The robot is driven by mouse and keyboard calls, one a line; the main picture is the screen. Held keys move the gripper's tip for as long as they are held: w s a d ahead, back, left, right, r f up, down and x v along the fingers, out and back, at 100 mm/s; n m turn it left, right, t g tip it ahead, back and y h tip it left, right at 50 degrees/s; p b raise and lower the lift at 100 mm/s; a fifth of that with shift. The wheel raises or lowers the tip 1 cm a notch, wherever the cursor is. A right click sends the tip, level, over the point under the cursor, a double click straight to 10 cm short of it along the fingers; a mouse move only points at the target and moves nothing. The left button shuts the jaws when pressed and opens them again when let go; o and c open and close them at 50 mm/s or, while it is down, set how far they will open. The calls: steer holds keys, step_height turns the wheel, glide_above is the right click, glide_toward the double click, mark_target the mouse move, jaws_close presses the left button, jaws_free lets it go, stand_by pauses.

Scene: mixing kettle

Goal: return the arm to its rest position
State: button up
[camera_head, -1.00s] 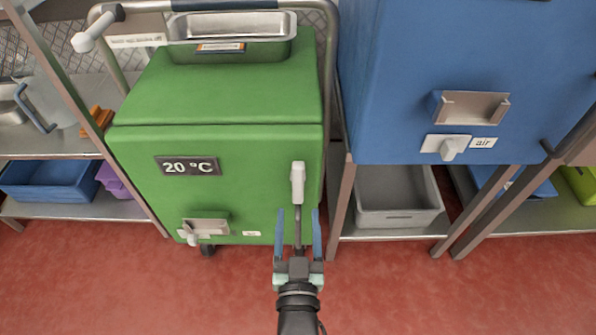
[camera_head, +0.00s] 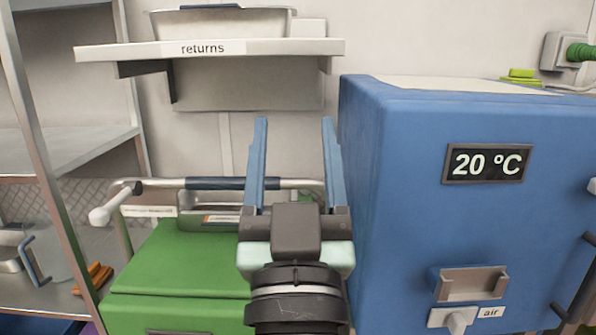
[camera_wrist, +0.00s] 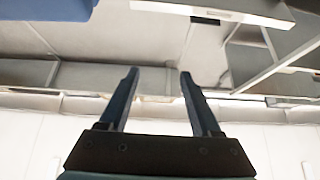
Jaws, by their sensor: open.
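My gripper (camera_head: 293,160) is open and empty, with two blue fingers pointing up and spread apart. In the head view it is raised in front of the wall, below the returns shelf (camera_head: 120,50) and to the left of the blue cabinet (camera_head: 440,230). The wrist view shows both fingers (camera_wrist: 158,88) apart with nothing between them. The green cabinet (camera_head: 180,268) is lower, to the left of my arm.
A metal tray (camera_head: 222,22) sits on the returns shelf. A rail with a white-ended handle (camera_head: 115,205) runs behind the green cabinet. An open metal rack (camera_head: 70,140) stands at the left. The blue cabinet is close on the right.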

steer(key=s+r+t, duration=0.3)
steer(key=s+r, duration=0.7)
steer(key=r, duration=0.3)
step_height(320, 180, up, 36)
steer(key=w+p, duration=0.1)
steer(key=p, duration=3.7)
steer(key=shift+w+r+g, duration=0.25)
steer(key=shift+w+g, duration=0.05)
steer(key=shift+d, duration=0.1)
steer(key=shift+c, duration=0.2)
